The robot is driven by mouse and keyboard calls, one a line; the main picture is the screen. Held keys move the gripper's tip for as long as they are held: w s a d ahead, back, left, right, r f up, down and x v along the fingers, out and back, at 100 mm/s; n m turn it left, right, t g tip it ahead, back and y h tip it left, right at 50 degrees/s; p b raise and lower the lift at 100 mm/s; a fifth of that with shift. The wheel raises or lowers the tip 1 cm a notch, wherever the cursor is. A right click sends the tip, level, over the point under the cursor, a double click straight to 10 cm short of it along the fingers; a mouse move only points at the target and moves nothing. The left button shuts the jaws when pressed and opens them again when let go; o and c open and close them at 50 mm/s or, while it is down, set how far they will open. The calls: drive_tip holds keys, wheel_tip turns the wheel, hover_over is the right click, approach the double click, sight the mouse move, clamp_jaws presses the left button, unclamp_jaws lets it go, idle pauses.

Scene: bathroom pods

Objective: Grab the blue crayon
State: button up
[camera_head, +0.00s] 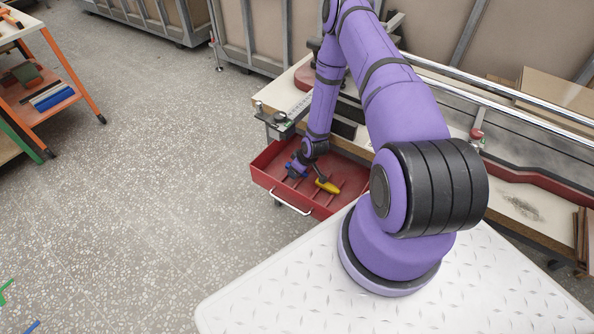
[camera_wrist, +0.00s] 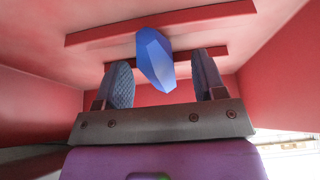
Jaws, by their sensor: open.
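The blue crayon (camera_wrist: 154,58) shows in the wrist view as a faceted blue piece with a tapered end. It lies in the red drawer (camera_head: 263,178), over the raised red ribs. My gripper (camera_wrist: 164,72) is open, with one finger to the left of the crayon and one to the right. Gaps show between the crayon and both fingers. In the head view my gripper (camera_head: 305,170) reaches down into the drawer. Blue shows there too, but I cannot tell crayon from gripper.
A yellow object (camera_head: 327,185) lies in the drawer to the right of my gripper. The drawer's red walls surround my gripper closely, and a white handle (camera_head: 291,202) is on its front. The workbench (camera_head: 520,205) stands above and behind.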

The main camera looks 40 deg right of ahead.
drive_tip(key=shift+f, duration=0.2)
idle(0.4)
drive_tip(key=c, duration=1)
drive_tip(key=shift+r, duration=0.1)
